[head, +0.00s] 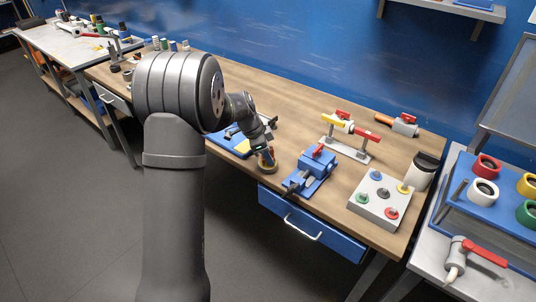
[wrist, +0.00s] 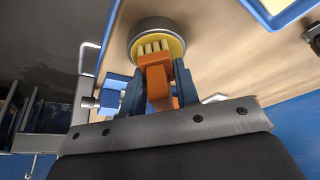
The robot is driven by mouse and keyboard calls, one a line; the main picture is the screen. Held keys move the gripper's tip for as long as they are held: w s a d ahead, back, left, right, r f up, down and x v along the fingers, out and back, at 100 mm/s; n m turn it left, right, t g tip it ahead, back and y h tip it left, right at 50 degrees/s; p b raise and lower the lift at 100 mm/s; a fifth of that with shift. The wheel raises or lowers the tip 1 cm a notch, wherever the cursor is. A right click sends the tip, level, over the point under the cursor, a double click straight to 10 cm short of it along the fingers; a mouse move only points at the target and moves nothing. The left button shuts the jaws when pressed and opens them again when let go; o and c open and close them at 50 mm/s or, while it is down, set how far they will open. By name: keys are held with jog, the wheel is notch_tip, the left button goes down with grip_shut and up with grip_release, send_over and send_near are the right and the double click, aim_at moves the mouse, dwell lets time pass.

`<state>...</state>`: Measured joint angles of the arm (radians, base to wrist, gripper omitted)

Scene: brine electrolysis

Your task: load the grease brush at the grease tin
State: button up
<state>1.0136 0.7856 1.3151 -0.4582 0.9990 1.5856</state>
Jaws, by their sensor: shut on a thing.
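The grease tin (wrist: 163,24) is a round, open grey tin with yellow grease inside, at the top middle of the wrist view. In the head view the tin (head: 267,168) stands near the front edge of the bench. The grease brush (wrist: 157,76) has an orange body and pale bristles. My gripper (wrist: 160,86) is shut on the brush, with a blue finger on each side. The bristles lie over the yellow grease within the tin's rim; their exact depth I cannot tell. In the head view my gripper (head: 264,150) points down just above the tin.
A blue vise (head: 316,166) stands close right of the tin. Further right are a valve stand (head: 347,149), a grey box with coloured knobs (head: 379,202) and a dark-topped canister (head: 422,172). A blue tray (head: 236,147) lies behind left of my gripper.

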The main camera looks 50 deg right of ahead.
jog(key=shift+r, duration=3.45)
jog(key=w+a+f+n+t+h, duration=0.1)
jog(key=w+a+f+n+t, duration=0.25)
jog(key=w+a+n, duration=0.65)
jog(key=w+a+f+n+t, duration=0.2)
jog(key=w+a+f+n, duration=0.2)
jog(key=w+a, duration=1)
jog(key=w+a+f+n+t+y, duration=0.1)
jog(key=a+n, duration=0.5)
jog(key=a, duration=1)
jog(key=w+a+f+n+t+y, duration=0.1)
jog(key=a+n, duration=0.6)
jog(key=a, duration=1)
notch_tip(320, 180, down, 3)
jog(key=shift+w+r+y, duration=0.1)
jog(key=shift+w+y, duration=0.55)
jog(key=shift+y, duration=0.45)
